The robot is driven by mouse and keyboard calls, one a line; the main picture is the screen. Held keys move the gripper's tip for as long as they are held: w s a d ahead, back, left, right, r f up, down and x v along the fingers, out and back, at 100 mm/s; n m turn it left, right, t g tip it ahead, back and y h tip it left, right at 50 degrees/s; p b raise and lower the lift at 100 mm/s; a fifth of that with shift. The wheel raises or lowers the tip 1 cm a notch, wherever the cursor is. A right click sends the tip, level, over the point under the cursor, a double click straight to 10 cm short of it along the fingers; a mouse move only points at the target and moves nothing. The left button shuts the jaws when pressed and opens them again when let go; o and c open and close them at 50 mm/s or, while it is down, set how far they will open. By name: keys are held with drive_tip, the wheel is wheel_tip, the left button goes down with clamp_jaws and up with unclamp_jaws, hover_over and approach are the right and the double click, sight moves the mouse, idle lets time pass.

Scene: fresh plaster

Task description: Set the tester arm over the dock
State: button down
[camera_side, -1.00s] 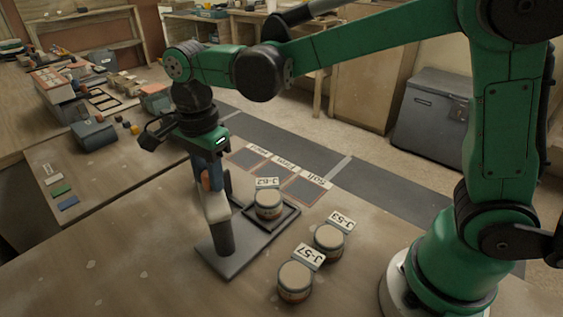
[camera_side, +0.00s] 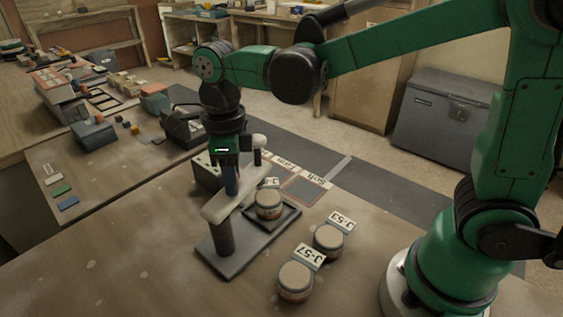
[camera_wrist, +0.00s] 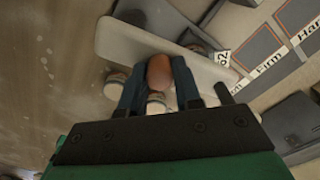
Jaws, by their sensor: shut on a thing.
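The tester's pale arm (camera_side: 222,207) sits on a dark post (camera_side: 222,238) on a grey base plate (camera_side: 233,262) and points toward the upper right. My gripper (camera_side: 232,188) is shut on the arm's rounded brown knob (camera_wrist: 160,72), which shows between my blue fingers in the wrist view. A dark probe (camera_side: 257,157) shows at the arm's far end. A square dark tray (camera_side: 284,222), perhaps the dock, stands beside the base with a lidded jar (camera_side: 268,205) in it. Its label is partly hidden. I cannot tell exactly what lies below the probe.
Jars J-53 (camera_side: 329,241) and J-57 (camera_side: 295,281) stand right of the tester. Label cards lie behind it, with "Firm" (camera_wrist: 268,64) readable in the wrist view. A grey box (camera_side: 206,171) and a dark device (camera_side: 184,127) stand behind left. The front left bench is clear.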

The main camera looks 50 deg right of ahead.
drive_tip(key=shift+s+m, duration=0.35)
drive_tip(key=shift+m, duration=0.65)
drive_tip(key=c, duration=0.6)
unclamp_jaws()
drive_tip(key=shift+r, duration=2.85)
wheel_tip(320, 180, down, 6)
drive_tip(key=shift+r, duration=0.1)
drive_tip(key=shift+w, duration=0.1)
